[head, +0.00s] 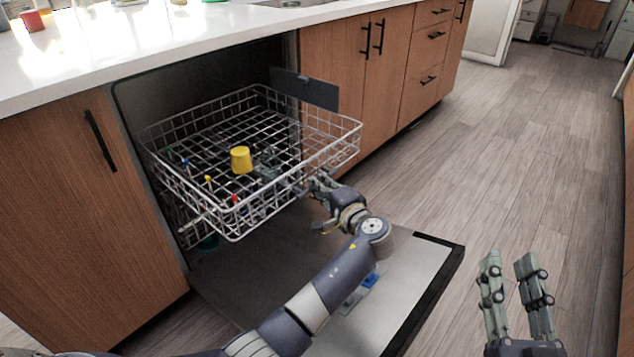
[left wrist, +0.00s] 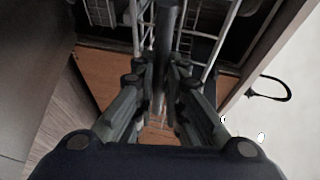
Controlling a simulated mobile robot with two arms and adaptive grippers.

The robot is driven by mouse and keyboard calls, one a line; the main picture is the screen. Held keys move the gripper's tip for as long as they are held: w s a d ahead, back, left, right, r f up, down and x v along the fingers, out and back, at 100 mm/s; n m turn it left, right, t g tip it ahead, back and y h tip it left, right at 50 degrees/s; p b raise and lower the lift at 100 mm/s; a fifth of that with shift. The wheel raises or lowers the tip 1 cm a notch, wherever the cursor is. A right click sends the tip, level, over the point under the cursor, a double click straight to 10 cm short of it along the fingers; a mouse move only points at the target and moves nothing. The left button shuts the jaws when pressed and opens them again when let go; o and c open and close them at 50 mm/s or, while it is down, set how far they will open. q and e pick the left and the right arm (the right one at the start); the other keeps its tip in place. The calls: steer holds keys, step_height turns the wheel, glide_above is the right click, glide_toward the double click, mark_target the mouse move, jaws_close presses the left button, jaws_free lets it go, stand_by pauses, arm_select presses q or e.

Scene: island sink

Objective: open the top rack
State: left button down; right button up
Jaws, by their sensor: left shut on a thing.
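The top rack (head: 215,140) is a silver wire basket, pulled well out of the dishwasher and hanging over its lowered door (head: 245,268). My left gripper (head: 313,184) is at the rack's front right side. In the left wrist view its fingers (left wrist: 160,72) are shut on a dark bar (left wrist: 164,35), which looks like a rod of the rack. My right gripper (head: 513,268) is open and empty over the floor at the lower right, apart from the rack.
A yellow cup (head: 241,160) stands in the rack. A blue piece (head: 371,279) shows on the open door beneath my left arm. Wooden cabinets (head: 347,85) flank the dishwasher, under a white counter (head: 180,38). The wooden floor (head: 530,150) at right is clear.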

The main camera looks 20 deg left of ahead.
arm_select(q)
steer(key=c, duration=1.7)
jaws_free()
steer(key=shift+o, duration=0.2)
steer(key=v, duration=0.7)
steer(key=shift+s+d, duration=0.15)
steer(key=shift+d, duration=0.1)
